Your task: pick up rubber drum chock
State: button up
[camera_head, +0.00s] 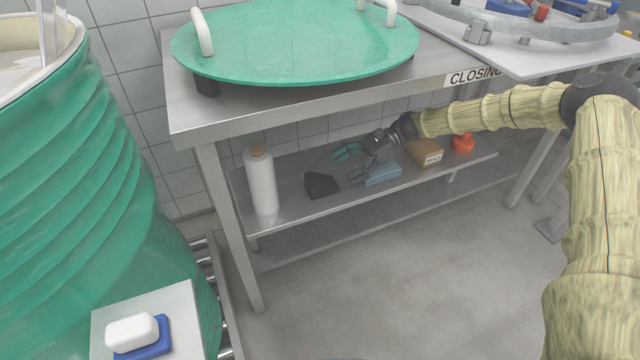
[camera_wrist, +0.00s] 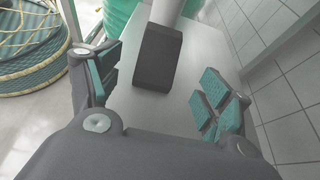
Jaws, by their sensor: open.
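The rubber drum chock (camera_head: 320,185) is a dark wedge-like block on the lower shelf of the steel table, between a white bottle and my gripper. In the wrist view the chock (camera_wrist: 158,58) lies ahead, between the lines of the two fingers and beyond their tips. My gripper (camera_head: 348,162) is open and empty to the right of the chock, reaching in over the shelf. In the wrist view my gripper (camera_wrist: 160,88) shows its teal-padded fingers spread wide, with the chock apart from both.
The shelf (camera_head: 300,212) also holds the white bottle (camera_head: 261,182), a blue item (camera_head: 382,174), a brown box (camera_head: 424,153) and an orange object (camera_head: 463,142). The tabletop (camera_head: 200,115) above carries a green lid (camera_head: 300,40). A green drum (camera_head: 80,200) stands left.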

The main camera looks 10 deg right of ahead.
aim_at(325, 179)
jog(key=x, duration=0.3)
jog(key=shift+w, duration=0.1)
jog(key=shift+b+x, duration=1)
jog(key=shift+x, duration=1.8)
jog(key=c, duration=1.2)
